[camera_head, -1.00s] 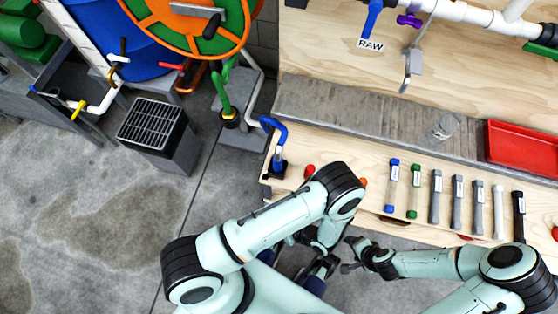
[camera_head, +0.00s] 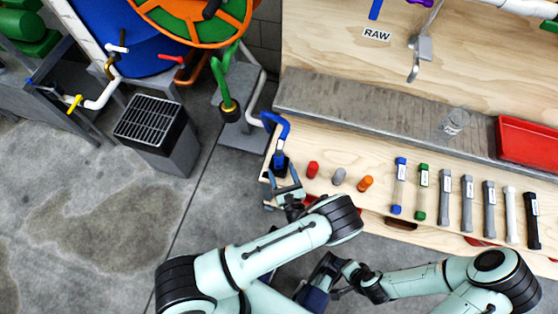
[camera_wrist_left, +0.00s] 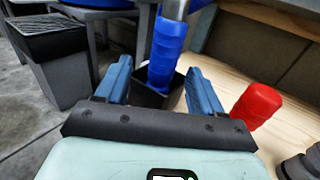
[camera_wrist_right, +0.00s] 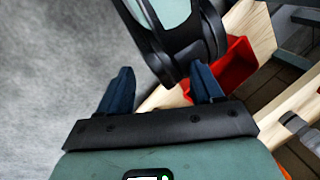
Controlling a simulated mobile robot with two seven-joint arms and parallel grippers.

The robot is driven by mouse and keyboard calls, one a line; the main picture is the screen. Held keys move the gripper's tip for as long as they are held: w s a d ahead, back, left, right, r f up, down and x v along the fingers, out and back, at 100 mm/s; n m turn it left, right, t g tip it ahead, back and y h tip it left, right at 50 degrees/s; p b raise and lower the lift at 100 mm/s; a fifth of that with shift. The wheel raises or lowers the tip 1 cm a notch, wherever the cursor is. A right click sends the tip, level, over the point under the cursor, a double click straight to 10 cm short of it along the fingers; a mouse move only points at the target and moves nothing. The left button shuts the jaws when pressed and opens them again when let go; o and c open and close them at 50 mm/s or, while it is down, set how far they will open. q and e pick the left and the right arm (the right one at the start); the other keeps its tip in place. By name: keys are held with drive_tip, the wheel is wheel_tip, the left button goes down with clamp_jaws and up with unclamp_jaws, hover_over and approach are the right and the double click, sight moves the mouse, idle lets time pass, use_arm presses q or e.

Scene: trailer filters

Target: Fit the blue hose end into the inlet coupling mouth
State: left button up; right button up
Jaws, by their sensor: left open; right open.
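My right gripper (camera_wrist_right: 160,68) is open and empty, low by my own arm. I cannot make out the inlet coupling mouth; a RAW label (camera_head: 377,35) is on the back panel.
Red (camera_head: 312,169), grey (camera_head: 339,176) and orange (camera_head: 365,183) plugs stand right of the holder. Several filter tubes (camera_head: 444,194) lie further right. A clear cup (camera_head: 454,122) and a red tray (camera_head: 530,140) are behind. A grated bin (camera_head: 157,134) stands left on the floor.

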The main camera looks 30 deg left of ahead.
sight(281, 165)
use_arm(q)
drive_tip(key=x, duration=0.5)
drive_tip(key=shift+w+d+b, duration=0.1)
drive_tip(key=shift+w+b, duration=0.15)
drive_tip(key=shift+b, duration=0.15)
drive_tip(key=c, duration=1.1)
use_arm(e)
drive_tip(key=shift+w+d+f, duration=0.35)
drive_tip(key=shift+w+f, duration=0.15)
drive_tip(key=shift+w, duration=0.2)
use_arm(q)
drive_tip(key=shift+r, duration=0.15)
use_arm(e)
drive_tip(key=shift+r, duration=0.1)
